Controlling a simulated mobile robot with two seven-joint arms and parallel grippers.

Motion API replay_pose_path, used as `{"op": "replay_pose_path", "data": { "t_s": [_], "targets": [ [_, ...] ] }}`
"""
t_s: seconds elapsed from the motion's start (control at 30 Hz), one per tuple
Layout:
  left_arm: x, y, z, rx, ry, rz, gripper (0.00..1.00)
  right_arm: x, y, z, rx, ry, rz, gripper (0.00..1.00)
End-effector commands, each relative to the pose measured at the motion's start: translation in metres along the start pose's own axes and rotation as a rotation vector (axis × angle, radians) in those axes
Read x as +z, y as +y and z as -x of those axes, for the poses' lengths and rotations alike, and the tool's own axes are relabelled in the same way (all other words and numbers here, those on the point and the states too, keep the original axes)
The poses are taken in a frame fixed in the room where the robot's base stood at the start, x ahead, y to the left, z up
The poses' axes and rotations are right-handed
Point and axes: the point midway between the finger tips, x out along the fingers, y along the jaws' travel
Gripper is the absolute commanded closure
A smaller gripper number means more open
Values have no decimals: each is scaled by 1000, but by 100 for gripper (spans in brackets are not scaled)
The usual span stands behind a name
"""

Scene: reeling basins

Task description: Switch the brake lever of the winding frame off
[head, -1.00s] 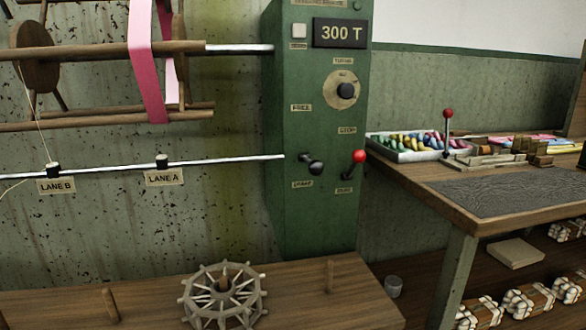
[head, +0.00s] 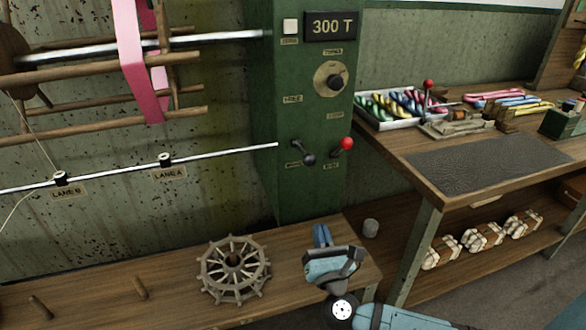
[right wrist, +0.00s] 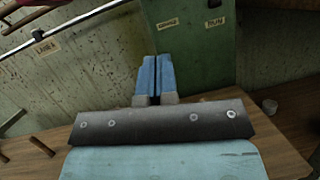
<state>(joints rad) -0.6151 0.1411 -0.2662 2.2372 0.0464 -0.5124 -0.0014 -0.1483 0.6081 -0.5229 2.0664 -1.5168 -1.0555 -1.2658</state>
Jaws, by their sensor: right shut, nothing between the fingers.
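The winding frame's green control post (head: 308,105) stands at the centre of the head view. A black-knobbed lever (head: 309,159), between the post's upper FREE label and lower BRAKE label, points down and slightly right. A red-knobbed lever (head: 346,144) beside it points up and right. My right gripper (head: 322,230) is shut and empty, low in front of the post and over the bench, apart from both levers. My left gripper is out of view.
A wooden spoked wheel (head: 233,269) lies on the low bench (head: 185,292), left of my right gripper. A small grey cup (head: 370,228) stands to its right. A worktable (head: 425,160) with a tray (head: 386,121) stands at right. A thin rail (head: 215,156) runs left from the post.

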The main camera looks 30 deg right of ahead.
Motion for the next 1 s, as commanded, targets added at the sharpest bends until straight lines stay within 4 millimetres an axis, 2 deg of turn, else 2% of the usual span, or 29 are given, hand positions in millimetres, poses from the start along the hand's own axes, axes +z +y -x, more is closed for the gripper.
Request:
{"op": "replay_pose_path", "data": {
  "t_s": [0.37, 0.57, 0.87, 1.0],
  "targets": [
    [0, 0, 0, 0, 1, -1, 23, -1, 0, -6, 0, 0, -3, 100],
    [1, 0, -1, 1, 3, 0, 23, 0, 0, -37, 0, -3, -4, 100],
    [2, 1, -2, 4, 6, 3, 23, 0, 0, -101, 0, -2, -5, 100],
    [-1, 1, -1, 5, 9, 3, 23, 16, 0, -116, 1, -1, -5, 100]
  ]
}}
